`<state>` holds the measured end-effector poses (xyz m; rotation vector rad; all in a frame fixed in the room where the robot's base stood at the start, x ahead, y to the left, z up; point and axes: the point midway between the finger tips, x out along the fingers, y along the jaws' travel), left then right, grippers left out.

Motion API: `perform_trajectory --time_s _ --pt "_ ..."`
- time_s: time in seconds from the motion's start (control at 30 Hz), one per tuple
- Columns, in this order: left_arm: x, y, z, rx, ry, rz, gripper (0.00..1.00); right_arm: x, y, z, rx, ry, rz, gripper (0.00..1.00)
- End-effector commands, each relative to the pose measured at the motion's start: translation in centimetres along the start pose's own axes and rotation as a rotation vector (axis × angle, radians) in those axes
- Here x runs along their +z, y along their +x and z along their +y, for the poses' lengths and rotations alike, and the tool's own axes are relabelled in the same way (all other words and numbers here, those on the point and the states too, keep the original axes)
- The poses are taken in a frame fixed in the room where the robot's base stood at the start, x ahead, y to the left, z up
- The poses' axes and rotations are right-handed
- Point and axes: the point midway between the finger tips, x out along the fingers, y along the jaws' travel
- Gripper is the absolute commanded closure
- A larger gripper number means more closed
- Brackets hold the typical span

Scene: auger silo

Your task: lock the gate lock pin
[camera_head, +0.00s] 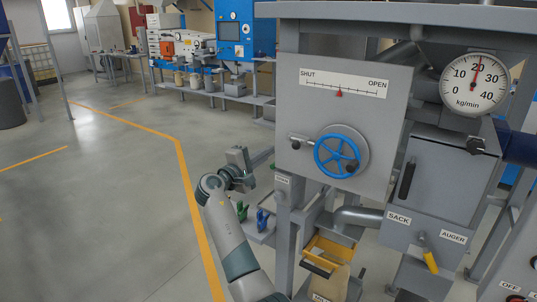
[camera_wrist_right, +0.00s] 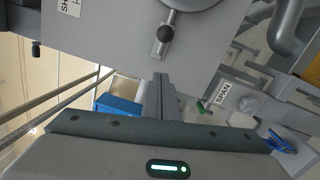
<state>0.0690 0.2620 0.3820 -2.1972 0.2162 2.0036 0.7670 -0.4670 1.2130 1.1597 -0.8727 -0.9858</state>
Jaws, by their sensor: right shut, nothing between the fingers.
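The gate lock pin (camera_head: 295,143) is a small dark knob on a short rod, left of the blue handwheel (camera_head: 337,155) on the grey gate panel (camera_head: 360,115). In the right wrist view the lock pin (camera_wrist_right: 165,35) sticks out of the panel, just beyond my fingertips. My right gripper (camera_head: 268,156) is to the left of the panel, a little lower than the pin and apart from it. Its fingers (camera_wrist_right: 161,77) are shut and empty. The SHUT–OPEN scale has its red pointer (camera_head: 339,92) near the middle. My left gripper is not in view.
A kg/min dial (camera_head: 475,84) is at the upper right. Below are a yellow sack/auger lever (camera_head: 428,255), a yellow-rimmed tray (camera_head: 330,250) and a shelf with blue and green clips (camera_head: 262,219). A grey post stands under the panel. Open floor lies left.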

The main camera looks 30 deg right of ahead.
Motion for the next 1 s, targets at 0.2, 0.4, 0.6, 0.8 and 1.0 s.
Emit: perform_trajectory --time_s 0.2,0.4,0.6,0.8,1.0 --pt "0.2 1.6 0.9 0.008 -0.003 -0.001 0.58 -0.1 -2.8 -0.4 -0.001 0.001 0.002 1.00" --pt "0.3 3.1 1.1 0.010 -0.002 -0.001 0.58 -0.1 -5.8 -0.4 -0.001 0.002 0.002 1.00" --pt "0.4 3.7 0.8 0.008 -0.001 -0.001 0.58 0.0 -7.7 -0.2 -0.002 0.000 0.001 1.00" --pt "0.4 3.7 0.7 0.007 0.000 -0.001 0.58 0.1 -8.0 0.0 -0.001 0.000 0.000 1.00" --pt "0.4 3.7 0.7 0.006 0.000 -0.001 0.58 0.1 -8.0 0.0 -0.001 0.000 0.000 1.00"
